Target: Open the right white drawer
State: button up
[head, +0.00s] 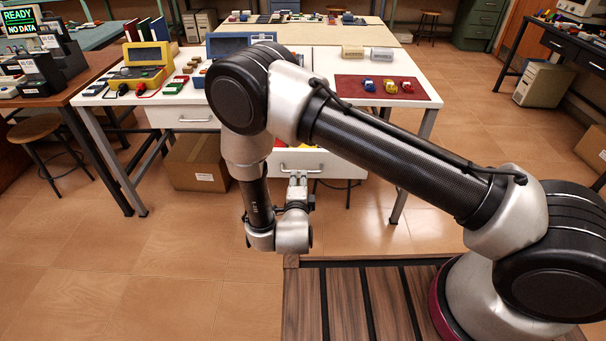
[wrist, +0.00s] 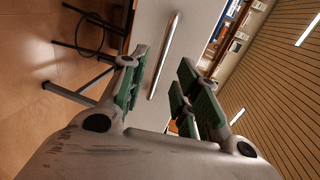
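The right white drawer (head: 335,164) stands pulled out from the white table, its front well nearer than the left drawer's. A bit of coloured contents shows behind its front; my arm hides much of the rest. Its metal bar handle (wrist: 164,55) runs along the pale drawer front (wrist: 195,25) in the wrist view. My gripper (head: 297,180) is just in front of the drawer front. In the wrist view my gripper (wrist: 163,75) is open, its green-padded fingers apart on either side of the handle. I see gaps between handle and pads, and no clear contact.
The left white drawer (head: 170,117) is in line with the table's front. A cardboard box (head: 196,162) sits on the floor beneath the table. A stool (head: 37,130) stands at left.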

jog(key=x, duration=0.6)
jog(key=shift+w, duration=0.15)
grip_shut()
